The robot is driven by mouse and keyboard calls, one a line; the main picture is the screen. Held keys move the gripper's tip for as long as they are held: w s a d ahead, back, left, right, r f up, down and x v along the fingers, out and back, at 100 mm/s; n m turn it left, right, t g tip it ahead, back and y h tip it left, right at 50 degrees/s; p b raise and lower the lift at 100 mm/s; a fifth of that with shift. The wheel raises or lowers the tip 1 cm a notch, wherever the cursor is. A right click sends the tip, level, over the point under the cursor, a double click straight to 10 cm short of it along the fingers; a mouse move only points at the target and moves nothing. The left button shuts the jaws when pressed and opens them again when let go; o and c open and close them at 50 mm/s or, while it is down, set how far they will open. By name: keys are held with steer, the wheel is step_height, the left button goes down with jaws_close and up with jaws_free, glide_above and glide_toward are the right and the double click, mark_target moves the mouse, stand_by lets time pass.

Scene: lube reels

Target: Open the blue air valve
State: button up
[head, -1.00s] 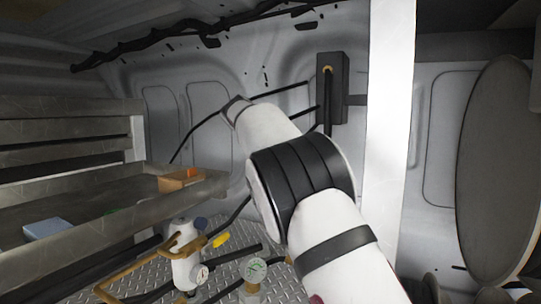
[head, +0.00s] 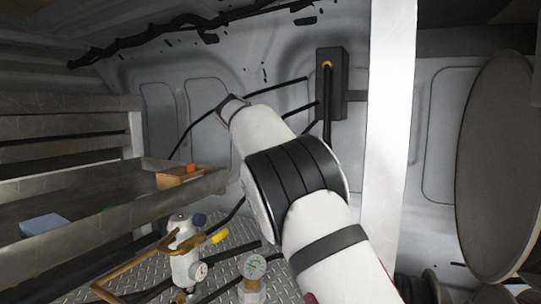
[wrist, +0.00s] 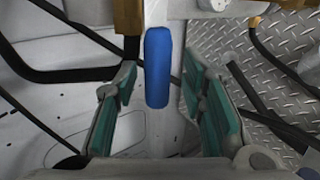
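The blue air valve handle (wrist: 157,65) hangs lengthwise between my fingers in the wrist view, with a gap on each side. In the head view the blue handle (head: 200,219) is a small dark blue shape beside the white cylindrical unit (head: 184,262). My gripper (wrist: 160,82) is open, its green-padded fingers to the left and right of the handle, apparently not touching it. The gripper does not show in the head view.
A yellow handle (head: 219,236) sits close to the blue one. Metal shelving (head: 100,225) holds an orange box (head: 180,177) at left. Black hoses run around the valve. A white post (head: 389,130) stands at right.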

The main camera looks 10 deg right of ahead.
steer(key=v, duration=1.2)
steer(key=shift+d, duration=0.1)
